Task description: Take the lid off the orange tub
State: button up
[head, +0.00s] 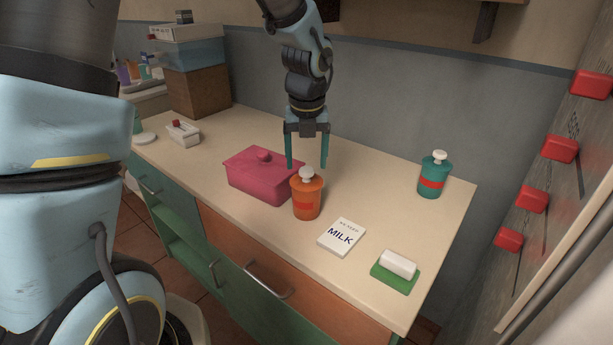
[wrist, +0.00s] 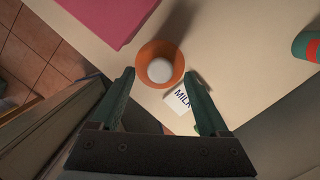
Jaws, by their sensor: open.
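The orange tub (head: 306,203) stands upright on the counter. Its orange lid (head: 307,184) is on top and has a round white knob (head: 306,173). In the wrist view the lid (wrist: 147,52) and the white knob (wrist: 160,70) show from above, just beyond my fingertips. My gripper (head: 307,165) is open and empty, pointing down. In the head view its fingers appear on either side of the knob, above or behind the lid. In the wrist view the fingertips of my gripper (wrist: 160,75) lie left and right of the knob. I see no contact with it.
A pink lidded box (head: 258,183) is close on the tub's left. A milk carton (head: 341,237) lies on its right. A white block on a green base (head: 396,277) and a teal tub (head: 434,178) stand farther right. Bare counter (head: 380,190) lies between the tubs.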

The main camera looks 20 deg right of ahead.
notch_tip(320, 180, down, 2)
jog(key=shift+w, duration=0.1)
jog(key=shift+d, duration=0.1)
grip_shut()
dwell(0.5)
